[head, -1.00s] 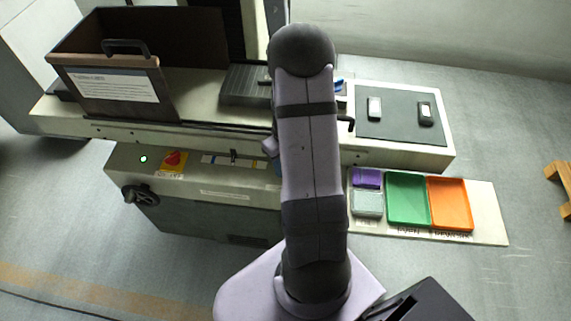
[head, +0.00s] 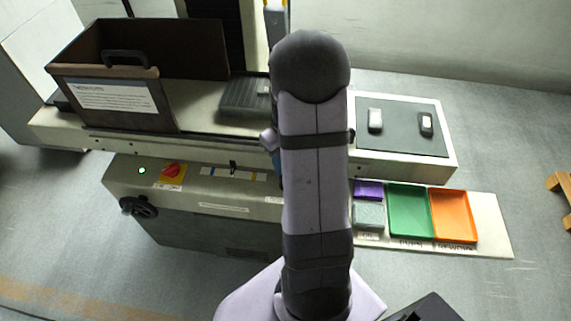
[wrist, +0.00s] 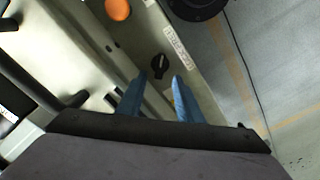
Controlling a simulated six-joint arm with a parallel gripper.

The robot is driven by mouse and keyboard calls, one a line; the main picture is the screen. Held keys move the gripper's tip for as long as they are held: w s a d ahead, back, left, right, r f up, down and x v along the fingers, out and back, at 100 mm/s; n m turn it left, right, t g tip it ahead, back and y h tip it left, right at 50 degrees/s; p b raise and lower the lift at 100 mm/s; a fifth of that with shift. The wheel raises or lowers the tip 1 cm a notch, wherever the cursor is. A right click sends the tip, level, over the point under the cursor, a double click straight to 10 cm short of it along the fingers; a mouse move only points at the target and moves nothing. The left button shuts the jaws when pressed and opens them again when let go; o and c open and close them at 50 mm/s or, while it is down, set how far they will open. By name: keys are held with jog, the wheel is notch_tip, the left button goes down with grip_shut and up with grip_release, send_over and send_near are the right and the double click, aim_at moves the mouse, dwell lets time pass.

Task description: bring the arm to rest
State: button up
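My arm (head: 315,170) stands upright through the middle of the head view, its links hiding part of the machine behind it. My gripper is mostly hidden behind the arm there; only a sliver of blue shows at its left edge. In the wrist view my gripper (wrist: 161,80) shows two blue fingers spread apart with nothing held between them. Beyond the fingertips is the machine's front panel with a black knob (wrist: 158,66).
The machine bed carries an open brown box (head: 115,95) at left and a dark mat (head: 400,145) with two small devices at right. Green (head: 408,213) and orange (head: 453,216) trays lie on a board at lower right. A handwheel (head: 138,206) sticks out at front left.

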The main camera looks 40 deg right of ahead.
dwell(0.4)
jog(key=shift+s+m, duration=0.1)
jog(key=shift+m, duration=0.9)
jog(key=s+a+m+g+y, duration=0.1)
jog(key=s+a+m+g, duration=0.15)
jog(key=s+a, duration=0.75)
jog(key=a+r+n+t+h, duration=0.1)
jog(key=a+r+n, duration=0.3)
jog(key=a, duration=0.6)
jog(key=shift+s+r+t, duration=0.4)
jog(key=shift+r+t, duration=0.2)
jog(key=shift+t, duration=0.15)
